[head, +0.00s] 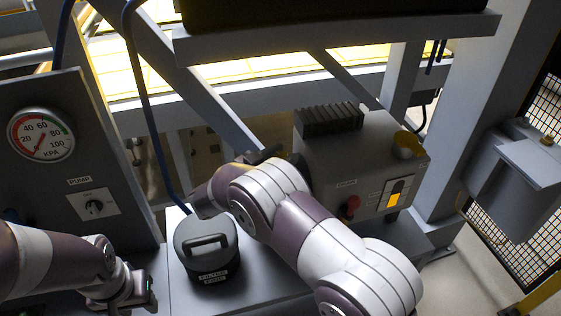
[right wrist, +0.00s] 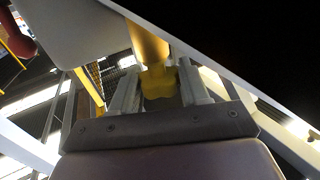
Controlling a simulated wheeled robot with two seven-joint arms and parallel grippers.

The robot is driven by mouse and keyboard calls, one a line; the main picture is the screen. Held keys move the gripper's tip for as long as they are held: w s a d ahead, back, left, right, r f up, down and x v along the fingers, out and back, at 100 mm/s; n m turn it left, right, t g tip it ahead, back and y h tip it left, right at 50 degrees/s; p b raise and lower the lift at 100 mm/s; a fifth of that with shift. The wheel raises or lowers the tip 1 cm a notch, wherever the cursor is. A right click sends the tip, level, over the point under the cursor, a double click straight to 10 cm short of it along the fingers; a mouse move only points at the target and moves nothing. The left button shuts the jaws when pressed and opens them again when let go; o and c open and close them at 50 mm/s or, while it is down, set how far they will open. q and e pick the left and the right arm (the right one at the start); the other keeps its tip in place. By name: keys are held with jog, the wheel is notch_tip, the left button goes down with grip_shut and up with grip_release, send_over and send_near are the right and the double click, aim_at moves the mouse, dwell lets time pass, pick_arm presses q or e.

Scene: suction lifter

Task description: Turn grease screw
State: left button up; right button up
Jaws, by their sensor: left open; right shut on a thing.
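The yellow grease screw (right wrist: 159,84) shows in the right wrist view as a lobed yellow head on a thicker yellow stem. My right gripper (right wrist: 157,92) is shut on it, one grey finger on each side. In the head view my right arm covers this grip, so I cannot see the screw there. My left gripper (head: 146,300) is open and empty at the lower left, near the filter canister.
The dark filter canister (head: 207,248) stands between my arms. A grey box (head: 345,160) with a red knob (head: 350,206) and a yellow cap (head: 408,144) is beyond my right arm. The pump panel (head: 60,170) with its gauge (head: 41,134) stands left. A beam crosses above.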

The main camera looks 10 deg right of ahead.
jog(key=m+g, duration=0.1)
jog(key=g, duration=0.1)
jog(key=m+g+h+b, duration=0.1)
jog(key=shift+f+m+g+h, duration=0.2)
jog(key=shift+m+g+h, duration=0.1)
jog(key=shift+g, duration=0.1)
pick_arm(q)
jog(key=shift+f+b, duration=0.85)
jog(key=shift+f, duration=0.75)
pick_arm(e)
jog(key=shift+r+m+g+h, duration=0.15)
jog(key=shift+m+g+h, duration=0.15)
jog(key=shift+m+g, duration=1.1)
jog(key=shift+r+g, duration=0.1)
jog(key=shift+g, duration=0.5)
jog(key=o, duration=1)
jog(key=shift+c, duration=0.2)
